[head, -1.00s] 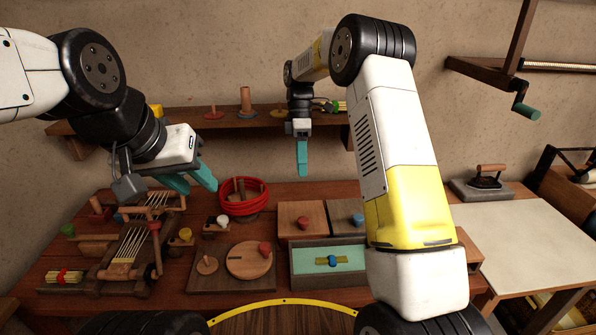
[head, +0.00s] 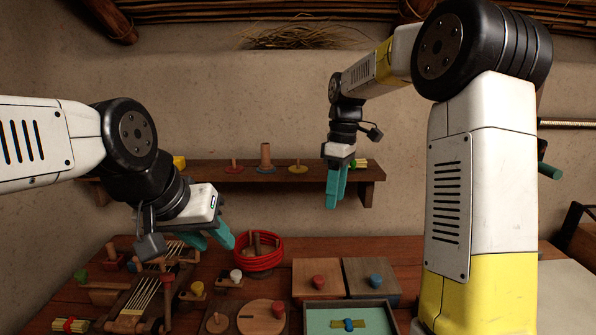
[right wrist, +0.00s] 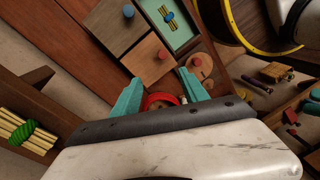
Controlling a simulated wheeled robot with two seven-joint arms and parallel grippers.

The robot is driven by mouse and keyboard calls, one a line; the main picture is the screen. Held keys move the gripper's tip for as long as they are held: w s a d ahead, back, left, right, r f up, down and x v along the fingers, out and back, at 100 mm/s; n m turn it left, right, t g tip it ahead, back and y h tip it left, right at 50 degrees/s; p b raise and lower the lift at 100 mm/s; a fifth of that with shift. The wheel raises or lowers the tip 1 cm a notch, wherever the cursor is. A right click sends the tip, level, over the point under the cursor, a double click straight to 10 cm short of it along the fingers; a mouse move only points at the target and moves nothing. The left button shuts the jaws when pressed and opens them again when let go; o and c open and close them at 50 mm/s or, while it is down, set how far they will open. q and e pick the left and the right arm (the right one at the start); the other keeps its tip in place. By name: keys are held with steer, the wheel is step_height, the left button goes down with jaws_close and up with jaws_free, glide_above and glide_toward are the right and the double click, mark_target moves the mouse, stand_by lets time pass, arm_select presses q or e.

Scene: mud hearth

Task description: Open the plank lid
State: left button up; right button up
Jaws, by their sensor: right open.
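Two flat wooden lids with knobs sit side by side on boxes on the table: one with a red knob (head: 304,269) and one with a blue knob (head: 361,267). A round wooden lid (head: 256,318) with a red knob lies in front. I cannot tell which is the plank lid. My right gripper (head: 336,203) is open and empty, high above the boxes near the shelf. In the right wrist view its fingers (right wrist: 160,88) are apart, with the red-knob lid (right wrist: 141,68) visible beyond. My left gripper (head: 218,243) hangs over the table's left side, its fingers apart.
A red-coiled basket (head: 259,262) stands left of the boxes. A teal-floored tray (head: 372,321) lies in front of them. A wall shelf (head: 220,174) with several pegs runs behind the grippers. A small frame with pale strings (head: 140,296) crowds the table's left.

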steer(key=s+d+r+m+t+y, duration=0.15)
steer(key=s+m+t, duration=0.35)
steer(key=s, duration=0.6)
steer(key=s+d+r+m+t, duration=0.1)
steer(key=s+d+m+t, duration=0.15)
steer(key=s+m, duration=0.65)
steer(key=m+g+h, duration=0.2)
steer(key=g+h, duration=0.1)
steer(key=g, duration=0.3)
glide_above(319, 278)
steer(key=shift+y, duration=0.25)
step_height(319, 278, down, 17)
steer(key=shift+s+f, duration=0.1)
steer(key=shift+s, duration=0.05)
steer(key=shift+f, duration=0.3)
step_height(319, 278, down, 8)
steer(key=shift+r, duration=0.2)
steer(key=shift+c, duration=0.4)
jaws_close()
